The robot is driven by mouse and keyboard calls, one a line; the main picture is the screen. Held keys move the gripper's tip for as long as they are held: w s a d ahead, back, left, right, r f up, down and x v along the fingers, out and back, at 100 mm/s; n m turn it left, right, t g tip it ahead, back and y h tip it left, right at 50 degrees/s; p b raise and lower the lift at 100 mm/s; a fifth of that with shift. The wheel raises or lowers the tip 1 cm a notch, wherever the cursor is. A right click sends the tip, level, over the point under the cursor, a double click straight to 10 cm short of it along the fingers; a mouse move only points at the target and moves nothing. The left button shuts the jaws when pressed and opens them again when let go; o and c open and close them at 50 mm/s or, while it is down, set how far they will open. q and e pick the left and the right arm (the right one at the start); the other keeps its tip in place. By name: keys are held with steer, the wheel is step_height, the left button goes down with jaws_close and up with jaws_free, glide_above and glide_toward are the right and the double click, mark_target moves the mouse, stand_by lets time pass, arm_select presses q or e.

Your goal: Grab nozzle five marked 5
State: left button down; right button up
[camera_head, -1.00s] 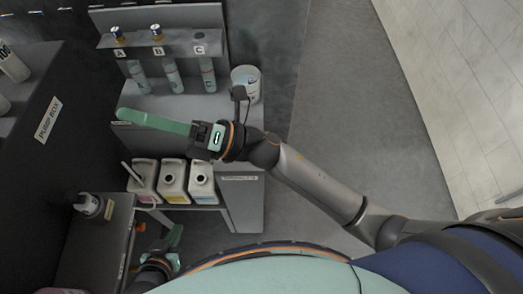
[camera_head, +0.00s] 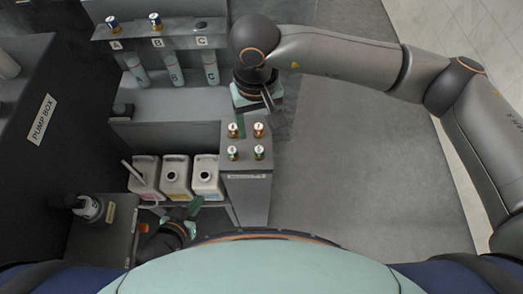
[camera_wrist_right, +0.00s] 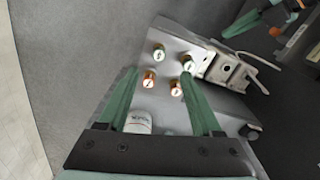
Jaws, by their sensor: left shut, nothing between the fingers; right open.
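My left gripper (camera_head: 196,207) is shut and empty, low by the jugs.
A rack (camera_head: 190,32) marked A, B, C holds bottles at the back. White jugs (camera_head: 176,176) stand left of the counter. A dark pump box (camera_head: 35,120) is at left. A white canister (camera_wrist_right: 138,122) shows between my right fingers. Floor at right is clear.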

glide_above(259, 149)
steer(key=f, duration=0.6)
steer(key=shift+s+a+f+p, duration=0.1)
steer(key=shift+s+f+p, duration=0.05)
steer(key=shift+s+p, duration=0.2)
steer(key=f, duration=0.2)
steer(key=f+p, duration=0.1)
steer(key=f, duration=0.1)
steer(key=shift+w+f, duration=0.1)
steer(key=shift+w, duration=0.15)
steer(key=shift+f, duration=0.6)
steer(key=shift+c, duration=0.3)
jaws_close()
